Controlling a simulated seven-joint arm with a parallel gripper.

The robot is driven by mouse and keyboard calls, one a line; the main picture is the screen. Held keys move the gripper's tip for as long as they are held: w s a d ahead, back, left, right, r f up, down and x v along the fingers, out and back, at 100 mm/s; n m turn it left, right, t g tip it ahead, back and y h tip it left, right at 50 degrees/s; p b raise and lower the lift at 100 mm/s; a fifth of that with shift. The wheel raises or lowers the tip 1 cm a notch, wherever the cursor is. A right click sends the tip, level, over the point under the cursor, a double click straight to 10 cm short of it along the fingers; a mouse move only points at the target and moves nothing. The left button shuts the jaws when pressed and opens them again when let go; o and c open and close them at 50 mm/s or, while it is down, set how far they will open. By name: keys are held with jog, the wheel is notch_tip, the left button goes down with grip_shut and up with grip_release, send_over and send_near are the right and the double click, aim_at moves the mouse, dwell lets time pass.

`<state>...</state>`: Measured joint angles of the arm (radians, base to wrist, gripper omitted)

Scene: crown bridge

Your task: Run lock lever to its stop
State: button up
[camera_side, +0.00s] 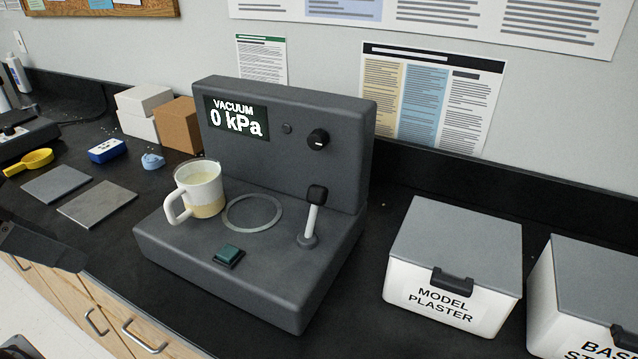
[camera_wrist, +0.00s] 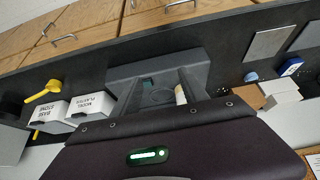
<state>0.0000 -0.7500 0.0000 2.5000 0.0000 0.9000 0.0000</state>
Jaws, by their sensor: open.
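The lock lever (camera_side: 313,213), a pale stalk with a black knob, stands nearly upright, leaning slightly right, on the right of the grey vacuum unit's base (camera_side: 270,290). A white mug (camera_side: 205,187) with pale contents stands on the base, left of the ring (camera_side: 252,213). A green button (camera_side: 229,253) is at the front. The display (camera_side: 237,119) reads VACUUM 0 kPa. In the wrist view, my gripper (camera_wrist: 160,90) is open and empty, its fingers spread across the unit (camera_wrist: 150,68). I cannot make out the lever there. In the side view, only a dark part of my arm shows at the left edge.
A MODEL PLASTER bin (camera_side: 453,265) stands right of the unit, with another bin (camera_side: 585,300) beyond. Grey plates (camera_side: 97,203), a blue box (camera_side: 107,151), a yellow scoop (camera_side: 30,162) and a brown box (camera_side: 180,125) lie to the left. The space above the lever is clear.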

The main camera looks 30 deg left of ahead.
jog(key=shift+o, duration=0.2)
jog(key=w+d+r, duration=0.2)
jog(key=w+r, duration=0.2)
jog(key=w, duration=0.5)
jog(key=g, duration=0.1)
send_near(316, 186)
jog(key=x, duration=0.6)
jog(key=shift+w+f, duration=0.15)
jog(key=shift+f, duration=0.1)
jog(key=x, duration=0.5)
jog(key=shift+w+f, duration=0.1)
jog(key=shift+f, duration=0.3)
jog(key=shift+w+f, duration=0.3)
jog(key=shift+f, duration=0.3)
jog(key=shift+d+r, duration=0.1)
grip_shut()
